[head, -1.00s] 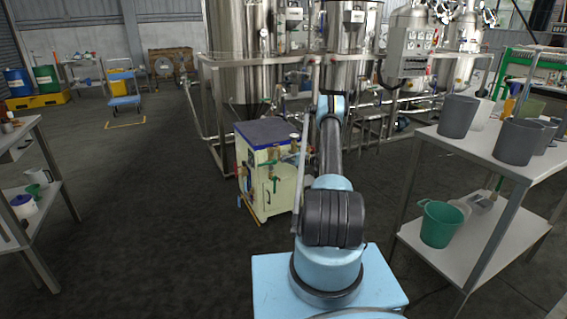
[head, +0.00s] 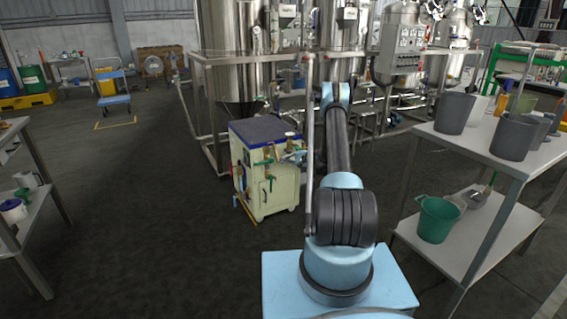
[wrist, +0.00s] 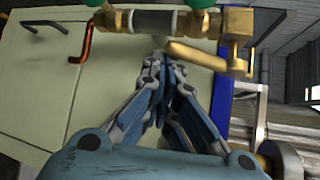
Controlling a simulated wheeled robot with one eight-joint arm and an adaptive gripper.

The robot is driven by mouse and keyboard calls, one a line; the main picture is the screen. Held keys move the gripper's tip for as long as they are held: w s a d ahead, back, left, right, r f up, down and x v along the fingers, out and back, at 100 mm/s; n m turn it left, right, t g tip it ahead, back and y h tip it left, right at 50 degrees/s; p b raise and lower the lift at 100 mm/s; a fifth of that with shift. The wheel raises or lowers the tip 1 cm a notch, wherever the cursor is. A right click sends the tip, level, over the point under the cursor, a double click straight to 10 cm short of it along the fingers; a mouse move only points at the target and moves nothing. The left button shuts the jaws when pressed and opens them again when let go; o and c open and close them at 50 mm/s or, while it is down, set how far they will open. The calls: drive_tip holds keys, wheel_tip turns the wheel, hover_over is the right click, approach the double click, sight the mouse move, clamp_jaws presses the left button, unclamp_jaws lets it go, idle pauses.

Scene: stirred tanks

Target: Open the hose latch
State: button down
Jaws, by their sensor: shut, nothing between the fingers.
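A cream cabinet (head: 283,193) with a dark blue-edged top stands ahead of me, with brass fittings on its front. In the wrist view, a brass lever (wrist: 207,57) juts sideways from a brass fitting (wrist: 238,30) on a pipe with a grey sleeve (wrist: 155,21). I cannot tell for sure whether this lever is the hose latch. My gripper (wrist: 163,72) is shut and empty, its fingertips just below the lever's free end. I cannot tell if they touch.
An orange bent handle (wrist: 80,44) is left of the fittings, with green parts above. Steel tanks (head: 232,60) and pipe frames stand behind the cabinet. A table (head: 470,143) with grey buckets is on the right, a shelf table on the left. The floor left of the cabinet is clear.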

drive_tip(key=shift+s+d+r, duration=0.1)
drive_tip(key=shift+s+r, duration=0.05)
drive_tip(key=shift+s, duration=0.2)
idle(0.4)
drive_tip(key=v, duration=1.2)
